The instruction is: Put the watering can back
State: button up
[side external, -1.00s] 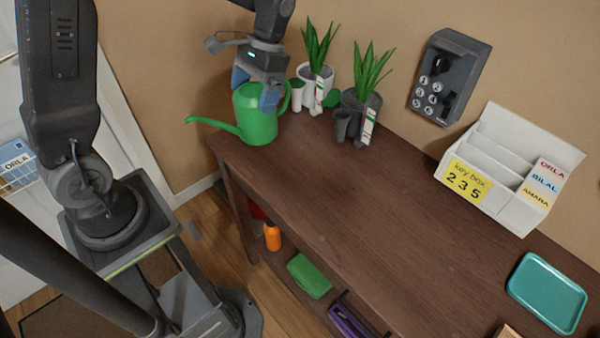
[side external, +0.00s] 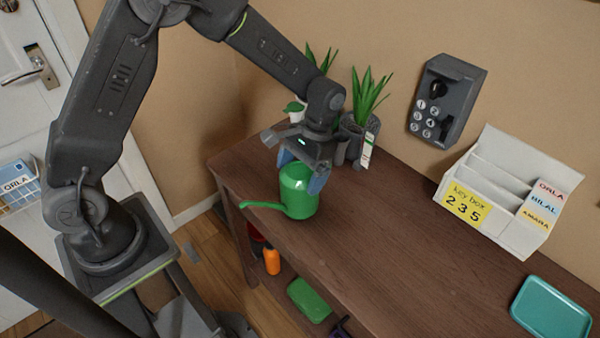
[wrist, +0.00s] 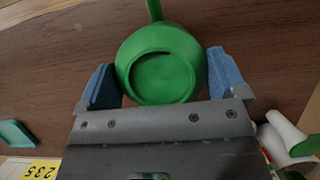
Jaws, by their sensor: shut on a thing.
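The green watering can (side external: 299,199) is over the left part of the brown wooden table (side external: 400,268), close to its front edge. It looks upright, and its spout points left. I cannot tell whether its base touches the tabletop. My gripper (side external: 301,170) reaches down over it, with blue fingers on either side of its body, shut on it. In the wrist view the can's round opening (wrist: 160,77) faces up between the blue fingers of my gripper (wrist: 161,70), and the spout runs toward the top edge. The handle is mostly hidden.
Potted plants, one in a grey pot (side external: 350,140), stand by the wall behind my gripper. An orange bottle (side external: 271,261) and green item (side external: 308,299) lie below. The middle tabletop is clear.

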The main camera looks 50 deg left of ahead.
jog(key=shift+f, duration=0.35)
jog(key=shift+f, duration=0.15)
jog(key=o, duration=1.4)
jog(key=shift+c, duration=0.2)
jog(key=v, duration=1.2)
jog(key=shift+s, duration=0.1)
jog(key=s+a+r+t, duration=0.3)
jog(key=s+r+t, duration=0.2)
jog(key=s+r, duration=0.5)
jog(key=s+a+t, duration=0.2)
jog(key=s+t, duration=0.3)
jog(key=s, duration=0.6)
jog(key=shift+s+a, duration=0.15)
jog(key=shift+s, duration=0.15)
